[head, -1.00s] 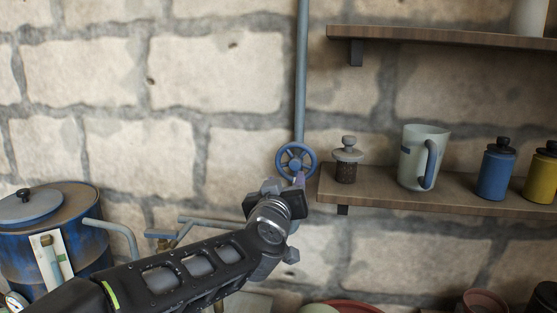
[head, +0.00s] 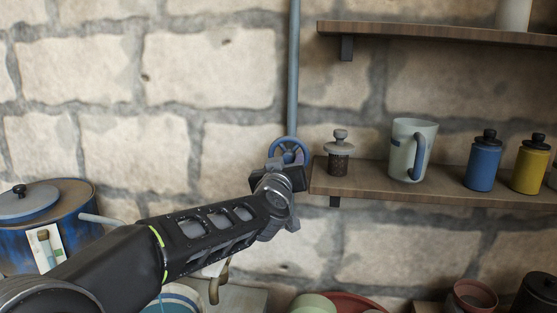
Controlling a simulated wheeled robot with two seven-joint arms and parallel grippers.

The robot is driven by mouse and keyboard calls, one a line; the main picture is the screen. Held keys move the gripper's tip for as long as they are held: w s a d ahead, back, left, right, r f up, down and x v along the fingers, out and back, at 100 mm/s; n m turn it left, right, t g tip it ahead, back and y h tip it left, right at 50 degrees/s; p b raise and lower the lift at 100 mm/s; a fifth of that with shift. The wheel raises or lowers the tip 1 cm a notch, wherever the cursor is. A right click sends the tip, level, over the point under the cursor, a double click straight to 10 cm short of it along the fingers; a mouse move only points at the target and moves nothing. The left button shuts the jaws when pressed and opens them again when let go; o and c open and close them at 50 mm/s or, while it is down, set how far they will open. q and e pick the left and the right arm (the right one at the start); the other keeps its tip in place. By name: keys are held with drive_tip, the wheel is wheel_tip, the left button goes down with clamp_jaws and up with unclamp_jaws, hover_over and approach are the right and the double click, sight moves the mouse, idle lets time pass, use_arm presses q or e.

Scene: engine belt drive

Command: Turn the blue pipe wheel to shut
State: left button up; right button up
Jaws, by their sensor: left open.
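The blue pipe wheel (head: 289,148) is a small spoked handwheel on the grey-blue vertical pipe (head: 293,70) against the stone wall. Its upper part shows; its lower part is hidden behind my left gripper. My left gripper (head: 282,168) is at the lower edge of the wheel, in front of it, with its jaws open. I cannot tell whether the fingers touch the rim. My right gripper does not show.
Right of the wheel is a wooden shelf (head: 400,185) with a stoppered jar (head: 338,158), a mug (head: 410,150), a blue bottle (head: 483,165) and a yellow bottle (head: 531,168). A higher shelf (head: 440,36) is at upper right.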

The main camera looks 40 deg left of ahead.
use_arm(q)
drive_tip(key=shift+w+a, duration=0.1)
drive_tip(key=shift+w, duration=0.05)
drive_tip(key=shift+c, duration=0.2)
clamp_jaws()
idle(0.3)
